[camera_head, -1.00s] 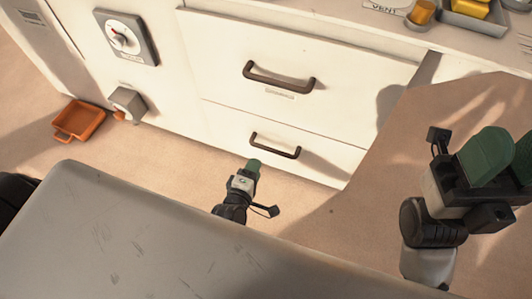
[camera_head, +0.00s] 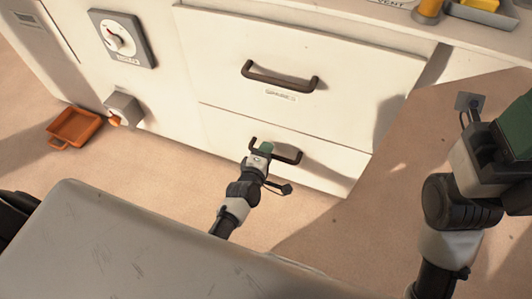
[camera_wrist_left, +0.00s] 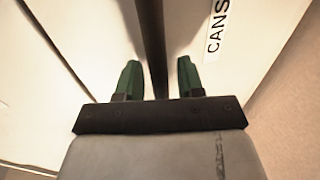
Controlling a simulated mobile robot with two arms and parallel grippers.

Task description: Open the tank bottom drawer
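The bottom drawer (camera_head: 325,175) is the lower white front of the cabinet and looks shut, flush with the body. Its dark bar handle (camera_head: 290,160) is partly hidden by my left gripper (camera_head: 266,148). In the left wrist view, the handle (camera_wrist_left: 151,40) runs between the two green fingers of that gripper (camera_wrist_left: 158,80), which are apart with gaps beside the bar. A label reading CANS (camera_wrist_left: 216,30) is on the drawer front to the right. My right gripper (camera_head: 515,125) is at the right edge, away from the cabinet and partly cut off.
The upper drawer (camera_head: 330,55) with its own handle (camera_head: 280,77) is above. A dial box (camera_head: 122,38) and a smaller grey box (camera_head: 123,107) are left on the cabinet. An orange tray (camera_head: 75,127) lies on the floor. A grey surface (camera_head: 130,245) fills the lower left.

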